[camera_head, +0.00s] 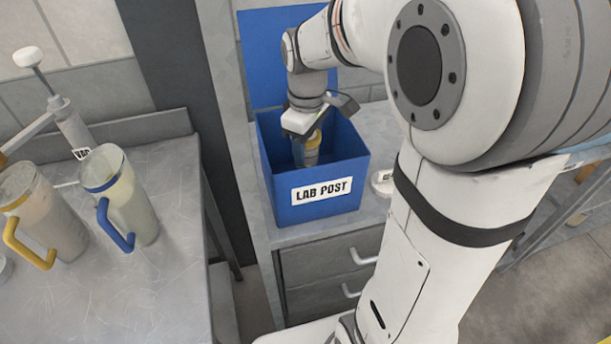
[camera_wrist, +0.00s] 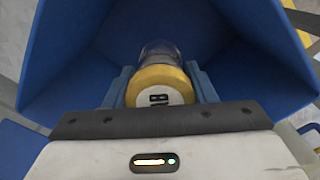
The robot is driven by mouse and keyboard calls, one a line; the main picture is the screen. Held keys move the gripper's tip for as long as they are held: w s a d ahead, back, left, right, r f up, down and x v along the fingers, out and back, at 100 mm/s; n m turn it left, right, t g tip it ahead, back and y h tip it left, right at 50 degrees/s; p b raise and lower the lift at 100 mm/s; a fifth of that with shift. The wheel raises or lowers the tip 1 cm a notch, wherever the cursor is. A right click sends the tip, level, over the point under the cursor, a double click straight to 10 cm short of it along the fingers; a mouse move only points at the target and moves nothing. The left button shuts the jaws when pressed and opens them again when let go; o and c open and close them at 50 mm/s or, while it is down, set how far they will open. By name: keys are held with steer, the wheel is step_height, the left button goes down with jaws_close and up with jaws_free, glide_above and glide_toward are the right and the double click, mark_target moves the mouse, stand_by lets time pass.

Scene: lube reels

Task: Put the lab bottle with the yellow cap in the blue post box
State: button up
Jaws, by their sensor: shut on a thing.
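The blue post box (camera_head: 277,191) stands open on a grey counter, with a white "LAB POST" label on its front and its lid raised behind. My gripper (camera_head: 306,150) reaches down into the box opening. It is shut on the lab bottle with the yellow cap (camera_head: 312,147), which is inside the box walls. In the wrist view the bottle's yellow cap (camera_wrist: 158,86) sits between my two blue-grey fingers (camera_wrist: 160,88), with the clear bottle body beyond it. Blue box walls (camera_wrist: 75,60) surround it. Whether the bottle touches the box floor cannot be told.
A jug with a blue handle (camera_head: 128,205) and a jug with a yellow handle (camera_head: 45,215) stand on the left bench, beside a pump-like tool (camera_head: 70,125). A round white item (camera_head: 382,183) lies right of the box. Drawers (camera_head: 325,275) are below.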

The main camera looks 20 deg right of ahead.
step_height(320, 180, down, 7)
steer(key=shift+r, duration=0.2)
steer(key=shift+f, duration=0.1)
steer(key=o, duration=1)
step_height(320, 180, up, 12)
steer(key=shift+r, duration=0.1)
stand_by(0.4)
